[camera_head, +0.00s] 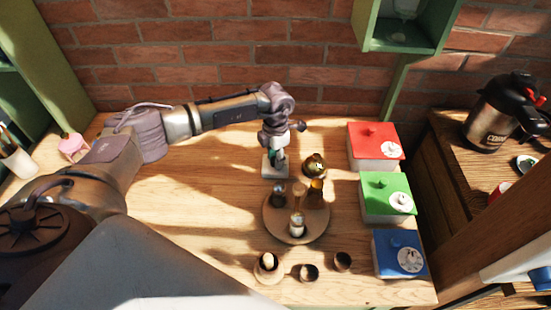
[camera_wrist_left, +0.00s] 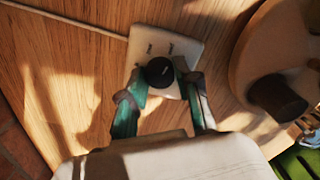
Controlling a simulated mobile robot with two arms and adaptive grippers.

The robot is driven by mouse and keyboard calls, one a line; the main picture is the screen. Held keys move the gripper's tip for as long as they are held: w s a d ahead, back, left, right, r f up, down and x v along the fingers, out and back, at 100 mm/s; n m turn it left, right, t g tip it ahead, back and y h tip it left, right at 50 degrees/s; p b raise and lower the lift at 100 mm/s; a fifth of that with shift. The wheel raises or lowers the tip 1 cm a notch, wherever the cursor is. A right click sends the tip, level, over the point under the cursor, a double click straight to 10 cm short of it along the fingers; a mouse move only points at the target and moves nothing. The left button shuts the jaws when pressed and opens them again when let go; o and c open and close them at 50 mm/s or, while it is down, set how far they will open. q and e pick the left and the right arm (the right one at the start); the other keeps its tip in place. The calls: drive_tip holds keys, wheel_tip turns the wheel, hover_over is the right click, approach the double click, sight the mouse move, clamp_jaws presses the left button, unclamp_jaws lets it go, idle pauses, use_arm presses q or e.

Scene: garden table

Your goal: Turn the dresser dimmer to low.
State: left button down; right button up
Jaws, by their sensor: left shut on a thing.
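The dimmer (camera_head: 267,172) is a small white plate lying on the wooden table, left of a small dark golden pot. In the left wrist view the plate (camera_wrist_left: 187,47) carries a round black knob (camera_wrist_left: 160,73) and small dark marks that are too blurred to read. My left gripper (camera_head: 279,157) points down over the dimmer. In the left wrist view its two teal-padded fingers (camera_wrist_left: 163,82) are shut on the knob, one on each side. The head view hides most of the knob behind the gripper. My right gripper is not in view.
A round wooden tray (camera_head: 275,228) with bottles stands just in front of the dimmer. The golden pot (camera_head: 315,164) is close on the right. Red (camera_head: 366,133), green (camera_head: 372,187) and blue (camera_head: 387,240) lidded boxes line the right side. A brick wall is behind.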

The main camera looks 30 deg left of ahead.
use_arm(q)
drive_tip(key=n+b, duration=0.1)
drive_tip(key=n, duration=0.4)
drive_tip(key=shift+n, duration=2.6)
drive_tip(key=c, duration=0.8)
unclamp_jaws()
wheel_tip(320, 180, up, 12)
drive_tip(key=shift+r, duration=0.1)
